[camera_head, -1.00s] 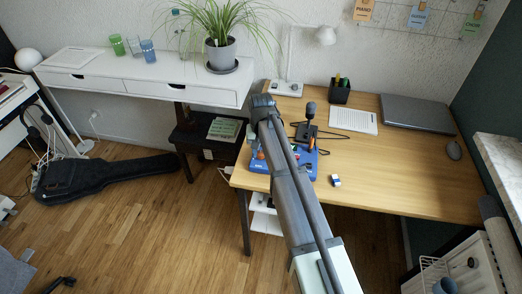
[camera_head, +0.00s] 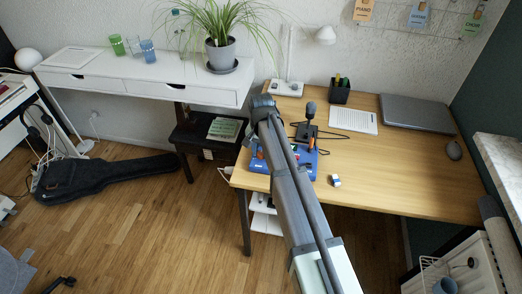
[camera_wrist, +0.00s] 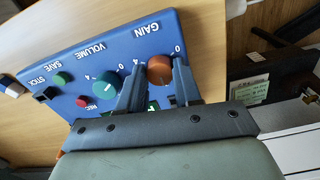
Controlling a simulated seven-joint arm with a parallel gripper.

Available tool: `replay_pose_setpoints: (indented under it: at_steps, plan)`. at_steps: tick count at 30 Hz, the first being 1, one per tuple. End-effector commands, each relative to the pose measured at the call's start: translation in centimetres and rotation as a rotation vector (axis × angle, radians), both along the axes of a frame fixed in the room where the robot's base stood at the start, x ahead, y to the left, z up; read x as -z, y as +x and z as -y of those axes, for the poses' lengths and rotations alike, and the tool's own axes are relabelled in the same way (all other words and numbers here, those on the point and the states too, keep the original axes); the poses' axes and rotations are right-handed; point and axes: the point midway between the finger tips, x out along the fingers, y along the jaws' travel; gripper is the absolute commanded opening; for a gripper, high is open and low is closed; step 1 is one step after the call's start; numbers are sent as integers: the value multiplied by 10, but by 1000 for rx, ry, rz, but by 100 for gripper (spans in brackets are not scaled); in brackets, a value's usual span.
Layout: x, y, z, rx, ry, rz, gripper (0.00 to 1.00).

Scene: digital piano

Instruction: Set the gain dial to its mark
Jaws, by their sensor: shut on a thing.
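The gain dial (camera_wrist: 160,69) is an orange-brown round knob on a blue control panel (camera_wrist: 130,58), beside the printed word GAIN and scale figures 0 and 4. My gripper (camera_wrist: 158,64) has one dark finger on each side of this dial and is shut on it. The fingers cover part of the scale, and I cannot make out the dial's pointer or its mark. In the head view the blue panel (camera_head: 306,163) lies at the desk's left front, partly hidden by my arm.
A teal volume dial (camera_wrist: 108,87) sits close beside my finger, with red and green buttons (camera_wrist: 62,78) further left. In the head view, a microphone (camera_head: 309,110) stands behind the panel and a small white-and-dark block (camera_head: 334,180) lies to its right.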

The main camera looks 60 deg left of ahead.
Motion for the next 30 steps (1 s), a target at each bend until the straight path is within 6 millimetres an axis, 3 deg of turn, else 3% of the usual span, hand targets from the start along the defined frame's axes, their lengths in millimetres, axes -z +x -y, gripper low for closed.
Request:
replay_pose_setpoints:
  at_steps: [3,4,11,22,30]
  plan:
    - [0,0,0,-1,-1,-1,3]
    - [0,0,0,-1,-1,-1,35]
    - [0,0,0,-1,0,0,57]
    - [-5,0,0,-2,1,0,59]
    - [-44,0,-1,-1,3,0,59]
